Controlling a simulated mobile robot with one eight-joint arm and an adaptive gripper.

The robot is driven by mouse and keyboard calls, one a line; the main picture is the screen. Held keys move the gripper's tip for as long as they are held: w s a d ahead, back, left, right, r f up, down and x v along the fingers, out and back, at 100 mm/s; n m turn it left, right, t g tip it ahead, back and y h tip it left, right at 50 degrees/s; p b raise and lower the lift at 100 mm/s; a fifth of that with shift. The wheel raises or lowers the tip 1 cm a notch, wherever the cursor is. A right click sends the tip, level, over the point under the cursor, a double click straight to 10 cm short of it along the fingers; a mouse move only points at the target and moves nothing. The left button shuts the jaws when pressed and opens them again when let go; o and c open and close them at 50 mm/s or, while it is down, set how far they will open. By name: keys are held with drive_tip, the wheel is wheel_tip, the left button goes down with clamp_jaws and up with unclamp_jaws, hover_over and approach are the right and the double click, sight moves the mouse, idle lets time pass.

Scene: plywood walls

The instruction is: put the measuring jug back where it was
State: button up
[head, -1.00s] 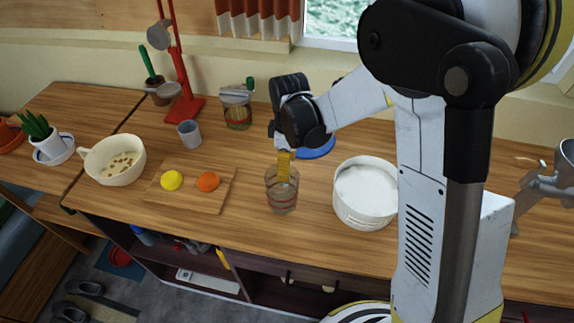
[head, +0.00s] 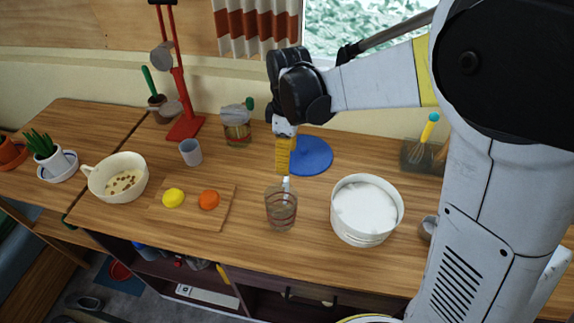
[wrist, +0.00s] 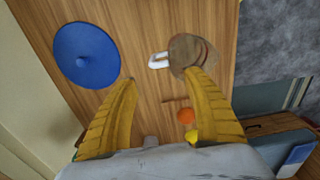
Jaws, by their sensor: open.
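The measuring jug (head: 281,209), clear with reddish markings, stands upright on the wooden counter, between the cutting board and the white pot. In the wrist view the jug (wrist: 191,52) shows from above, with its white handle (wrist: 158,60) pointing left. My gripper (head: 284,172) is above and behind the jug in the head view, apart from it. Its yellow fingers (wrist: 160,80) are spread in the wrist view with nothing between them; the right fingertip overlaps the jug's near edge in the picture.
A blue lid (head: 316,158) lies behind the jug. A white pot (head: 366,232) stands to the right. A cutting board (head: 190,217) with a lemon (head: 173,198) and an orange (head: 208,200) lies left. A grey cup (head: 191,153) and a jar (head: 237,128) stand further back.

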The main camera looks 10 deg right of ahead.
drive_tip(key=s+d+r+m+t, duration=0.3)
drive_tip(key=s+d+r+m, duration=0.1)
drive_tip(key=s+m, duration=0.3)
drive_tip(key=s+d+r+m+t, duration=0.4)
drive_tip(key=s+d+m, duration=0.3)
drive_tip(key=s, duration=0.2)
drive_tip(key=shift+s+r, duration=0.2)
drive_tip(key=shift+r, duration=0.45)
